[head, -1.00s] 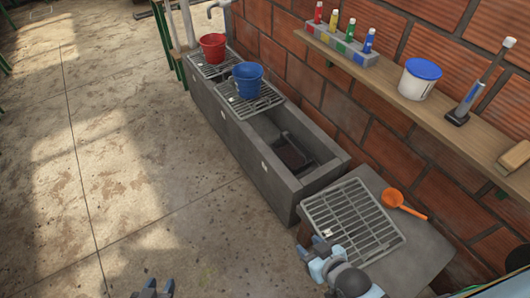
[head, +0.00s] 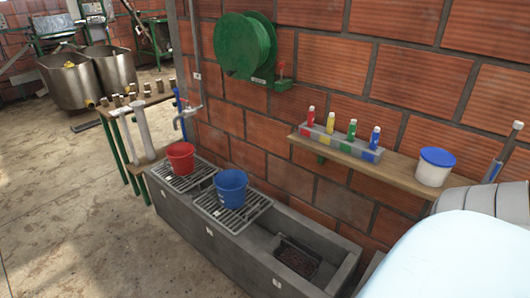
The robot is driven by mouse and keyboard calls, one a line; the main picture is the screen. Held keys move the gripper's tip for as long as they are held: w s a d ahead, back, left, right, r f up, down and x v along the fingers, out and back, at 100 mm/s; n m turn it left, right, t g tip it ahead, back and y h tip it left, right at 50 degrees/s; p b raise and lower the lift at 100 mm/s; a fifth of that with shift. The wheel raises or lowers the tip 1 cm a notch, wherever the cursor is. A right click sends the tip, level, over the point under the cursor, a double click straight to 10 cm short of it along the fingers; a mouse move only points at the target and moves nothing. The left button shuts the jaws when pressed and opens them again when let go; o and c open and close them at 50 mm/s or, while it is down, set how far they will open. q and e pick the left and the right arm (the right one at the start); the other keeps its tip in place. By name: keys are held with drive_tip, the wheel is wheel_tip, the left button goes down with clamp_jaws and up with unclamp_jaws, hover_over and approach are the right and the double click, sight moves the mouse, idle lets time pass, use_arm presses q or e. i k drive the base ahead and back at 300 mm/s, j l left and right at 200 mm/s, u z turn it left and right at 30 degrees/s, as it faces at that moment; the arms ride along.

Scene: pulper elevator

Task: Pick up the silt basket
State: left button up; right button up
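The silt basket (head: 297,258) is a dark tray with brown, grainy matter inside. It sits low in the open right compartment of the grey concrete trough (head: 232,252) in the head view. Its lower edges are partly hidden by the trough wall. A large pale part of my own arm fills the lower right of the view. Neither of my grippers shows.
A red bucket (head: 180,156) and a blue bucket (head: 231,188) stand on metal grates over the trough. A wall shelf (head: 392,172) above holds colored bottles (head: 351,134) and a white tub (head: 434,167).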

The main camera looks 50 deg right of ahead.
sight(306, 262)
drive_tip(key=i+z, duration=0.15)
drive_tip(key=i, duration=0.65)
drive_tip(key=i+j+z, duration=0.2)
drive_tip(key=i, duration=0.55)
drive_tip(key=i+z, duration=0.25)
drive_tip(key=z, duration=0.25)
drive_tip(key=i+z, duration=0.3)
drive_tip(key=z, duration=0.2)
drive_tip(key=i+j+z, duration=0.15)
drive_tip(key=z, duration=0.35)
drive_tip(key=i+z, duration=0.3)
drive_tip(key=z, duration=0.2)
drive_tip(key=i+j+z, duration=0.15)
drive_tip(key=i+z, duration=0.15)
drive_tip(key=z, duration=0.2)
